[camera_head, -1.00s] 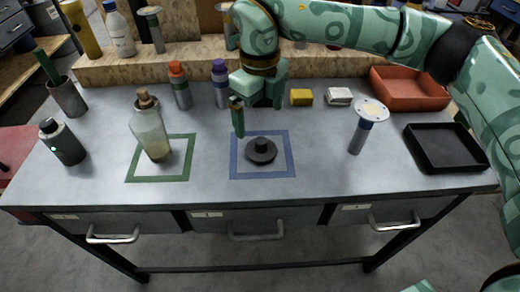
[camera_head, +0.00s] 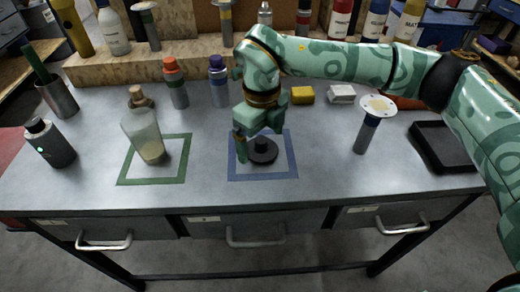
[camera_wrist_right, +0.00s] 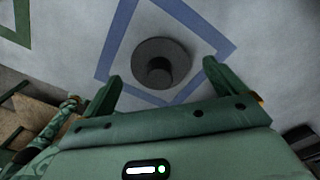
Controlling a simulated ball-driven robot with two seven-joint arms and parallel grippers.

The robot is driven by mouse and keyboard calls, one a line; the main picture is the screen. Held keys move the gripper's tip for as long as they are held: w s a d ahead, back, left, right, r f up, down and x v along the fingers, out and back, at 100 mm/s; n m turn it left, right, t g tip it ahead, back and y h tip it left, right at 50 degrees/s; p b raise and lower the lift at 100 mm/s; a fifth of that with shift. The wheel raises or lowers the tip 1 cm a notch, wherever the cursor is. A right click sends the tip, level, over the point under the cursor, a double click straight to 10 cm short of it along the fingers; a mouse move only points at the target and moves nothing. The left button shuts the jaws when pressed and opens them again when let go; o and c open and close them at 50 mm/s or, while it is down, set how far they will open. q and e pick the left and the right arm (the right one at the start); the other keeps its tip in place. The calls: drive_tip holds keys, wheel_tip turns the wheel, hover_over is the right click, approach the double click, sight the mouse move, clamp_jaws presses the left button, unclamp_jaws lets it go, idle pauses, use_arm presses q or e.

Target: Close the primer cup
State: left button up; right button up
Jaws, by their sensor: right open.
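A dark round lid with a central knob (camera_head: 263,154) lies flat inside the blue square outline on the table. It also shows in the right wrist view (camera_wrist_right: 176,52), ahead of and between the fingertips. My right gripper (camera_head: 258,143) is open and empty, pointing down just above the lid; contact cannot be told. Its two fingers show apart in the right wrist view (camera_wrist_right: 162,74). A translucent cup-like vessel (camera_head: 144,132) with a pale yellowish bottom stands in the green square outline; a brownish piece shows at its top. I cannot tell for sure whether it is the primer cup. My left gripper is not seen.
A dark bottle (camera_head: 50,145) stands at left. Orange-capped (camera_head: 176,88) and purple-capped (camera_head: 219,85) bottles stand behind. The table's front strip is clear.

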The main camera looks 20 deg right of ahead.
drive_tip(key=shift+f, duration=0.7)
drive_tip(key=shift+r, duration=0.1)
drive_tip(key=c, duration=1.1)
